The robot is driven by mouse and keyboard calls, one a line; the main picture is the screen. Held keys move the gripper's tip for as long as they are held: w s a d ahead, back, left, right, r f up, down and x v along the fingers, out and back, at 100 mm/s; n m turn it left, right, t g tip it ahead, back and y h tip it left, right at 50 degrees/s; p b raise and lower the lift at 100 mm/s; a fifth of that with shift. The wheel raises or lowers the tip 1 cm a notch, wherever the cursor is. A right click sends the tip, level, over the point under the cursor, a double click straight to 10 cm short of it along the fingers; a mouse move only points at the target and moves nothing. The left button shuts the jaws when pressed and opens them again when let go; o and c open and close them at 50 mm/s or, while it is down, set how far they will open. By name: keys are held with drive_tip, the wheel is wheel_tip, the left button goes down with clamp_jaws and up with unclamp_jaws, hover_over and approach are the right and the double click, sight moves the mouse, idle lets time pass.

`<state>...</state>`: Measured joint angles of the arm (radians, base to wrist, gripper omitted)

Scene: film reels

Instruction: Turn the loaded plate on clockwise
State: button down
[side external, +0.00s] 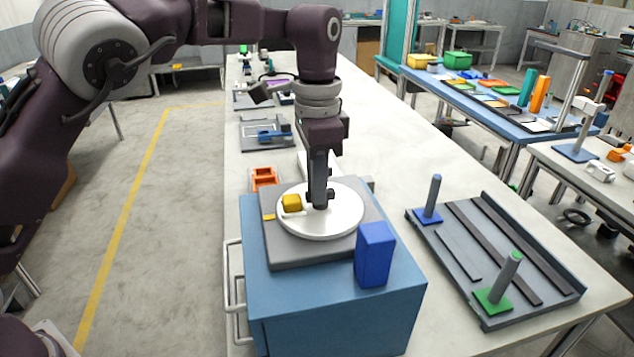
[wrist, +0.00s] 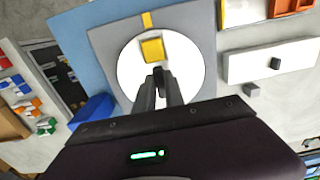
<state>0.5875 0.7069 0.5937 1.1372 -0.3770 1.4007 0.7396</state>
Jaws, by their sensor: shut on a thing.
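A round white plate (side external: 335,226) lies on a grey square base on top of a blue cabinet. A yellow block (side external: 291,203) sits on the plate near its left edge; in the wrist view the block (wrist: 152,49) is close to a yellow mark (wrist: 147,20) on the base. My gripper (side external: 320,196) points straight down over the plate's middle. Its fingers are shut on a small dark knob (wrist: 158,76) on the plate, with the yellow block beside them. The fingers hide most of the knob.
A tall blue block (side external: 374,255) stands on the cabinet's (side external: 335,320) front right corner, close to the base. A grey tray (side external: 470,280) with a blue-footed and a green-footed post lies to the right. An orange part (side external: 264,177) lies behind the cabinet.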

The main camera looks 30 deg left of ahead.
drive_tip(key=shift+m, duration=0.4)
idle(0.5)
drive_tip(key=shift+w+m, duration=0.1)
drive_tip(key=shift+m, duration=1.8)
drive_tip(key=shift+w+m, duration=0.15)
drive_tip(key=shift+m, duration=1.95)
drive_tip(key=shift+w+m, duration=0.1)
drive_tip(key=shift+m, duration=4.5)
drive_tip(key=c, duration=1.4)
unclamp_jaws()
drive_tip(key=shift+c, duration=0.2)
